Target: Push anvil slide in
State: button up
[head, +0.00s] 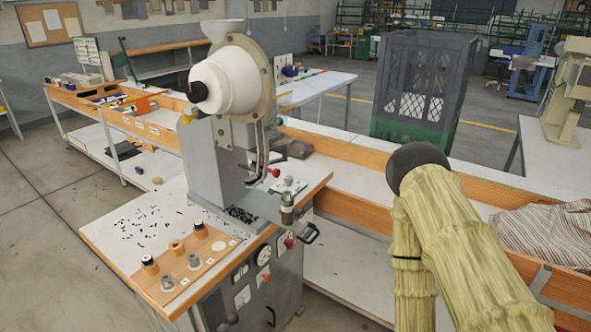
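The eyelet press (215,150) stands on an orange-edged table, with a white drum on its head. What looks like the anvil slide (273,214) runs out from the press base toward the table's right edge. A short metal anvil post (287,210) stands upright on it near its outer end. A dark handle (309,234) sits at that outer end, beyond the table edge. My gripper is not in view. My sleeved arm shows at right, its two links folding at a dark round joint, well apart from the handle.
A wooden block with pegs (183,268) and loose dark eyelets lie on the press table (112,236). A gauge panel (255,275) is below. Striped cloth (550,235) lies at right.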

aim_at(286, 220)
jog(key=z, duration=1.1)
jog(key=k, duration=1.15)
jog(key=u, duration=1)
jog(key=i, duration=1)
jog(key=u, duration=0.05)
